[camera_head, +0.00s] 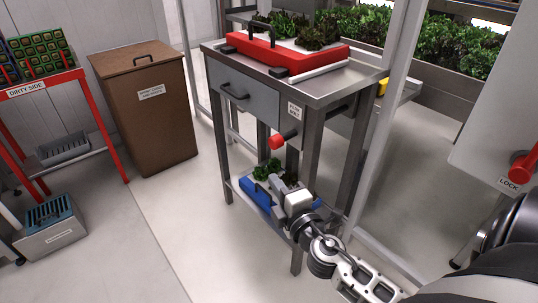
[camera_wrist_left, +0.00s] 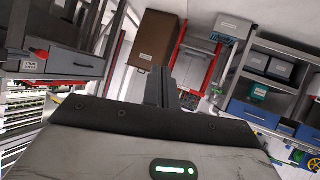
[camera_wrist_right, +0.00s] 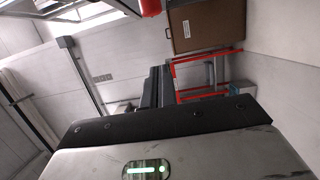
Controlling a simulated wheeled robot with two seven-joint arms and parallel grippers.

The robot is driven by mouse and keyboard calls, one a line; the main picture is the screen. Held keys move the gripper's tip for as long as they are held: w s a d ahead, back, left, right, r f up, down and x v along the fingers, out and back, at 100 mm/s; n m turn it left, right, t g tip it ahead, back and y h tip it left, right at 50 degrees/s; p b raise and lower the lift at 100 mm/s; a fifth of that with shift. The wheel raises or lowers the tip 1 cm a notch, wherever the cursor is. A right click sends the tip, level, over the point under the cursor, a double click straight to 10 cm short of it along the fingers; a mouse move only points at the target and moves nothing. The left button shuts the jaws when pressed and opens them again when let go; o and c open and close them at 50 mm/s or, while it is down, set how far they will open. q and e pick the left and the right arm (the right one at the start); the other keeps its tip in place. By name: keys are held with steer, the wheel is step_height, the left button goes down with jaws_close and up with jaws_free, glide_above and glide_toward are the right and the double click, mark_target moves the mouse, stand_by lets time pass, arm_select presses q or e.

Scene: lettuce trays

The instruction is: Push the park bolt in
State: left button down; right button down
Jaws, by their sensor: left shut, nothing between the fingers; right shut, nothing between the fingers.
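The park bolt shows as a red knob (camera_head: 278,141) on a short rod, standing out from the front of the steel stand under a small white label (camera_head: 293,109). In the left wrist view, the red knob (camera_wrist_left: 41,54) is at upper left. In the right wrist view, a red round end (camera_wrist_right: 151,7) is cut off at the top edge. My right gripper (camera_head: 276,183) is below the knob, apart from it, in front of the lower shelf; its fingers (camera_wrist_right: 158,87) are shut and empty. My left gripper (camera_wrist_left: 160,86) is shut and empty, outside the head view.
A red tray (camera_head: 285,62) with lettuce lies on the stand's top (camera_head: 325,88). A blue tray (camera_head: 258,197) with lettuce is on the lower shelf, behind my right gripper. A brown bin (camera_head: 147,115) stands left. A red LOCK handle (camera_head: 522,165) is at right. Floor left of the stand is clear.

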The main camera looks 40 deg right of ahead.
arm_select(q)
steer(key=shift+r+p, duration=0.25)
steer(key=shift+p, duration=0.35)
arm_select(e)
steer(key=w+d, duration=0.5)
steer(key=w, duration=0.5)
steer(key=shift+d, duration=0.3)
arm_select(q)
steer(key=shift+w+r, duration=0.1)
steer(key=shift+r, duration=0.05)
arm_select(e)
steer(key=shift+w, duration=0.1)
arm_select(q)
steer(key=shift+f+b, duration=0.45)
steer(key=shift+b, duration=0.55)
arm_select(e)
steer(key=d, duration=0.5)
steer(key=shift+w+d, duration=0.2)
steer(key=shift+d, duration=0.15)
